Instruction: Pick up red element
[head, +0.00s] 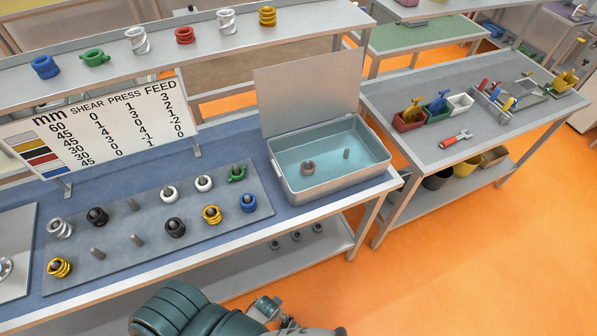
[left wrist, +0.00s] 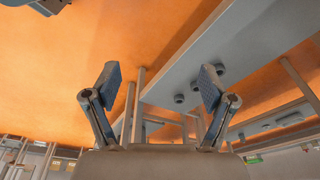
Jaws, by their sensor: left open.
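A dull reddish-brown ring (head: 308,168) lies inside the grey metal bin (head: 335,190). My left gripper (left wrist: 160,82) is open in the left wrist view, its two fingers wide apart with nothing between them. It faces the orange floor and a low shelf, away from the red element. My right gripper is not in view.
A grey board (head: 130,240) on the blue bench holds several coloured elements and bare pegs. A printed sign (head: 100,125) stands behind it. The bin has a raised lid (head: 310,85). A side table (head: 450,120) holds small bins and tools.

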